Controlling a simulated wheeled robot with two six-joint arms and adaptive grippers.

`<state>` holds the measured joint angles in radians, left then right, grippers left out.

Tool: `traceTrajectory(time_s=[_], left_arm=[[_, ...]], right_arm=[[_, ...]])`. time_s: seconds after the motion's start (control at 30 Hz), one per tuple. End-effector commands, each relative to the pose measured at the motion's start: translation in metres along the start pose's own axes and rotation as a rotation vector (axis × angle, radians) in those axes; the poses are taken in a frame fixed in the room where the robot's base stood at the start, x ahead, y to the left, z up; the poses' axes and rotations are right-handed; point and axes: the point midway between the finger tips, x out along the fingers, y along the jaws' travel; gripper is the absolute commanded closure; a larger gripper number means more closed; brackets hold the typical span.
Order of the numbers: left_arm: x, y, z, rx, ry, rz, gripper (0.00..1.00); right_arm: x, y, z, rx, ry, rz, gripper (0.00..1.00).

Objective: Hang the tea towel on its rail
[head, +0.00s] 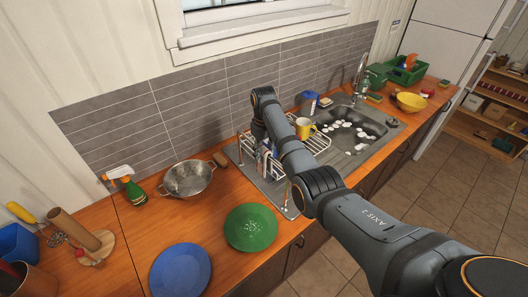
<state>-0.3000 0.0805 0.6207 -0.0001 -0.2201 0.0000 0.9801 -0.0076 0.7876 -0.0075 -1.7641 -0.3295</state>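My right arm reaches in from the right, and its wrist points down at the dish rack (318,139) on the steel drainer. My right gripper (266,168) is low over the left part of the rack, partly hidden by my own arm. A small blue and white patch shows beside it; I cannot tell whether this is the tea towel or something in the rack. Whether the fingers are open or shut does not show. I cannot make out the towel or its rail for certain. My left gripper is not in view.
A yellow mug (304,128) stands in the rack. The sink (375,128) lies right of it. A colander (187,179), green plate (250,227), blue plate (180,271) and spray bottle (135,192) stand left on the wooden counter. A tiled wall (190,90) runs behind.

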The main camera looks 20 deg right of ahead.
Motion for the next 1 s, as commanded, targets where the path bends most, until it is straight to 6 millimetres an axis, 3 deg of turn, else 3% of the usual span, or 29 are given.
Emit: traceTrajectory(time_s=[0.1,0.47,0.8,1.0], left_arm=[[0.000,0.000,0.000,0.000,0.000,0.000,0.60],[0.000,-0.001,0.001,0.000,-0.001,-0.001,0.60],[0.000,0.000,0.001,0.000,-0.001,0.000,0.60],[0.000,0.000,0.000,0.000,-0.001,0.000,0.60]], right_arm=[[0.000,0.000,0.000,0.000,0.000,0.000,0.38],[-0.007,0.000,-0.001,0.000,0.003,0.001,0.38],[-0.084,0.000,-0.001,0.000,0.004,0.001,0.38],[-0.113,0.000,-0.001,0.000,0.001,0.000,0.38]])
